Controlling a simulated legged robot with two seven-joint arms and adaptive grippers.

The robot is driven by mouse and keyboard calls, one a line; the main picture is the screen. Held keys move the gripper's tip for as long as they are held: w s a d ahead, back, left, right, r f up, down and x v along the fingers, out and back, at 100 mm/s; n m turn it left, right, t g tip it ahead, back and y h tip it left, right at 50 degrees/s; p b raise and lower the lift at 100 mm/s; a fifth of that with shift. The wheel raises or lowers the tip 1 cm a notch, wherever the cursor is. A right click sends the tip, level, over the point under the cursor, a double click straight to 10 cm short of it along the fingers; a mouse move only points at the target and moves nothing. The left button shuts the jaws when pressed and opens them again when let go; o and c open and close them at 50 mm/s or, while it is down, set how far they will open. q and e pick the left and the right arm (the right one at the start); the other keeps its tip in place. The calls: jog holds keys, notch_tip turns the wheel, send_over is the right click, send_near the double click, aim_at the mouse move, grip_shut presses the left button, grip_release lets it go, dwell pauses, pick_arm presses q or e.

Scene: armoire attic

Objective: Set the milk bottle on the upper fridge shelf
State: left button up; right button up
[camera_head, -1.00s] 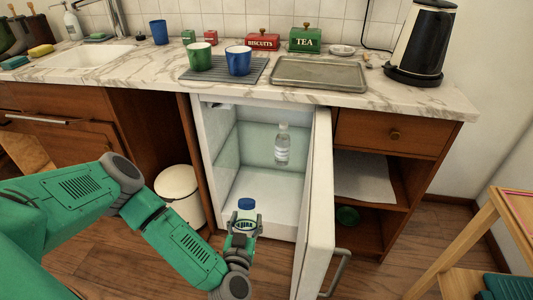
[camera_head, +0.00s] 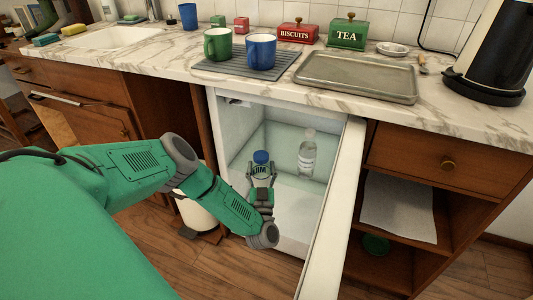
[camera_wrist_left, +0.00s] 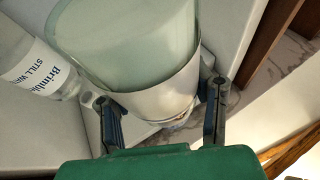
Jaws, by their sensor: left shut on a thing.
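The milk bottle (camera_head: 261,158) has a blue cap and a printed label and is upright. My left gripper (camera_head: 261,174) is shut on it and holds it at the open fridge's front, left of the water bottle in the picture. In the left wrist view the held bottle (camera_wrist_left: 140,55) fills the space between the two fingers, its cap out of sight. The fridge (camera_head: 226,140) is open. Its greenish translucent upper shelf (camera_head: 285,146) bears a clear water bottle (camera_head: 307,158). Whether the milk bottle touches the shelf cannot be told.
The water bottle also shows close beside the held bottle in the left wrist view (camera_wrist_left: 38,62). The open fridge door (camera_head: 338,215) bounds the right side. The marble counter (camera_head: 150,62) overhangs the fridge. A white bin (camera_head: 197,212) stands left, behind my arm.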

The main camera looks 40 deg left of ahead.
pick_arm(q)
jog(key=w+a+b, duration=0.5)
jog(key=shift+w+f+b, duration=0.1)
jog(key=shift+w+b, duration=0.05)
jog(key=shift+b, duration=0.15)
jog(key=shift+w+a, duration=0.15)
jog(key=shift+w, duration=0.15)
jog(key=w+a+b, duration=0.1)
jog(key=a, duration=0.1)
jog(key=w+a+b, duration=0.1)
jog(key=w+a, duration=0.1)
jog(key=shift+f, duration=0.2)
jog(key=shift+f+b, duration=0.15)
jog(key=shift+b, duration=0.25)
jog(key=shift+d+r, duration=0.25)
jog(key=shift+d, duration=0.25)
jog(key=shift+f, duration=0.1)
jog(key=o, duration=1.5)
jog(key=shift+a, duration=0.1)
jog(key=shift+a+f, duration=0.1)
jog(key=shift+a, duration=0.05)
